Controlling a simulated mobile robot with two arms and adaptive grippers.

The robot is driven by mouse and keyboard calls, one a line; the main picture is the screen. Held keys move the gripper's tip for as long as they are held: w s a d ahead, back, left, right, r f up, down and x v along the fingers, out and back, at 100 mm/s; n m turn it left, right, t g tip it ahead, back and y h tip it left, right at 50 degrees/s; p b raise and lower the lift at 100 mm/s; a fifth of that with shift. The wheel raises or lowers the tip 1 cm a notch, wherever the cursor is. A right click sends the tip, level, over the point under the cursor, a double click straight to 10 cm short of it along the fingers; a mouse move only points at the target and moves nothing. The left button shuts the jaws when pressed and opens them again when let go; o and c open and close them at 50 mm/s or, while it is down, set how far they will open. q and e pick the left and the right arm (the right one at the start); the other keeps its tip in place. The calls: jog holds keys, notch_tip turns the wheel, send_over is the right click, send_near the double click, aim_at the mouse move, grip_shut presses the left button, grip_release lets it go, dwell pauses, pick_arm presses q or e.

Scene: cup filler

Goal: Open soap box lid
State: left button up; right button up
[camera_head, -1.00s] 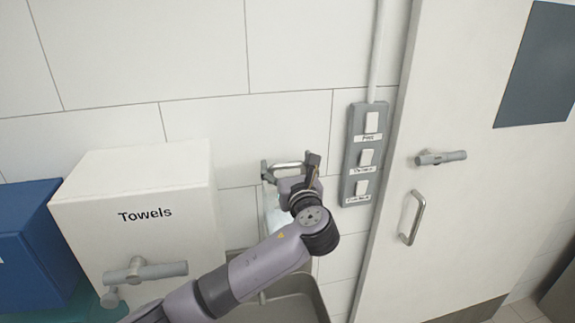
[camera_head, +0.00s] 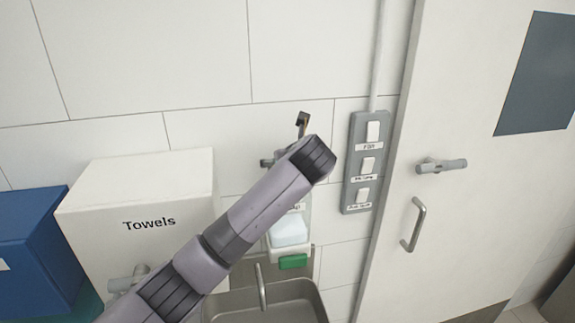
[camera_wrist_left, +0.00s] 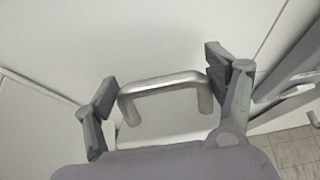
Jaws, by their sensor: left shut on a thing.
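The soap box (camera_head: 290,232) hangs on the tiled wall above the sink, with pale soap showing in it and a green part (camera_head: 293,262) at its bottom. Its top and lid are hidden behind my left arm in the head view, so I cannot tell how far the lid is raised. In the left wrist view a metal bar handle (camera_wrist_left: 160,86) lies between the fingers of my left gripper (camera_wrist_left: 160,74), which is shut on it. In the head view only finger parts show past the arm. My right gripper is not in view.
A white Towels box (camera_head: 185,180) and a blue box (camera_head: 32,240) stand at the left. A switch panel (camera_head: 351,190) is on the wall right of the soap box, beside a door with a handle (camera_head: 414,225). A metal sink (camera_head: 305,290) with a tap lies below.

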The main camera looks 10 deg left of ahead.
pick_arm(q)
jog(key=shift+w+a+r+g, duration=0.1)
jog(key=shift+w+g, duration=0.15)
jog(key=shift+g, duration=0.25)
jog(key=o, duration=1.7)
jog(key=shift+w, duration=0.1)
jog(key=v, duration=1.2)
jog(key=shift+a, duration=0.2)
jog(key=shift+c, duration=0.3)
